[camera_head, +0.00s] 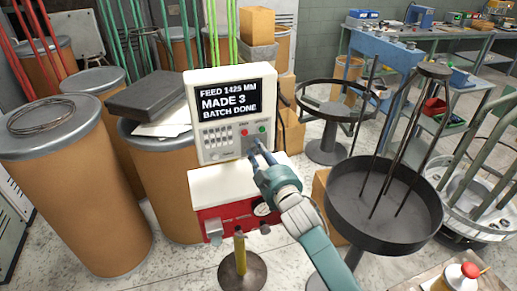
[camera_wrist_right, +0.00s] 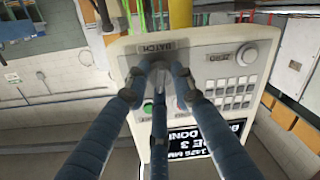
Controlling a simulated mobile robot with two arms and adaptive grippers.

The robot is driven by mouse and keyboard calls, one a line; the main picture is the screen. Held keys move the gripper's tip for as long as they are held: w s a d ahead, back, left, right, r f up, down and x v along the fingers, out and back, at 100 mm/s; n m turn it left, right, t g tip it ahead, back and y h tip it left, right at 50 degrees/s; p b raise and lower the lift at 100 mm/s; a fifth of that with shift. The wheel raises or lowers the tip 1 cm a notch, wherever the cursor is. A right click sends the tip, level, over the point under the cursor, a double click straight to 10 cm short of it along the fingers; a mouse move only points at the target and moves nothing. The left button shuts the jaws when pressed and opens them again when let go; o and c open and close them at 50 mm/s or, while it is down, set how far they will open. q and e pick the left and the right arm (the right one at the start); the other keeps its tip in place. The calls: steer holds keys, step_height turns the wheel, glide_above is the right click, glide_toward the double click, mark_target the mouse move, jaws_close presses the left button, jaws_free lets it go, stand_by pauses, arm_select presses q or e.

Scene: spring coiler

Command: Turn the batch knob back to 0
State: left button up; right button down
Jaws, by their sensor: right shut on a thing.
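The white control panel (camera_head: 222,139) stands upright, its screen (camera_head: 229,100) reading "FEED 1425 MM, MADE 3, BATCH DONE". My right gripper (camera_head: 255,150) is at the panel's lower right. In the right wrist view the panel (camera_wrist_right: 205,52) appears upside down, and my right gripper (camera_wrist_right: 161,70) is shut on the batch knob (camera_wrist_right: 161,80), beside the "BATCH" label. The fingers cover most of the knob, so its pointer and setting cannot be read. My left gripper is not in view.
Another round knob (camera_wrist_right: 247,55) and a keypad (camera_wrist_right: 234,92) share the panel. A red-fronted box (camera_head: 232,217) is below it. Brown drums (camera_head: 75,185) stand at left, and a dark round tray stand (camera_head: 385,235) stands at right, close to my right arm.

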steer(key=n+p, duration=0.2)
steer(key=n, duration=0.7)
steer(key=n+h+p, duration=0.1)
steer(key=n+p, duration=0.1)
steer(key=n, duration=0.8)
steer(key=shift+h, duration=0.3)
steer(key=shift+t, duration=0.3)
steer(key=c, duration=1.5)
jaws_free()
steer(key=shift+o, duration=0.2)
steer(key=shift+s, duration=0.1)
steer(key=shift+s, duration=0.3)
steer(key=v, duration=1.1)
steer(key=shift+s+d, duration=0.1)
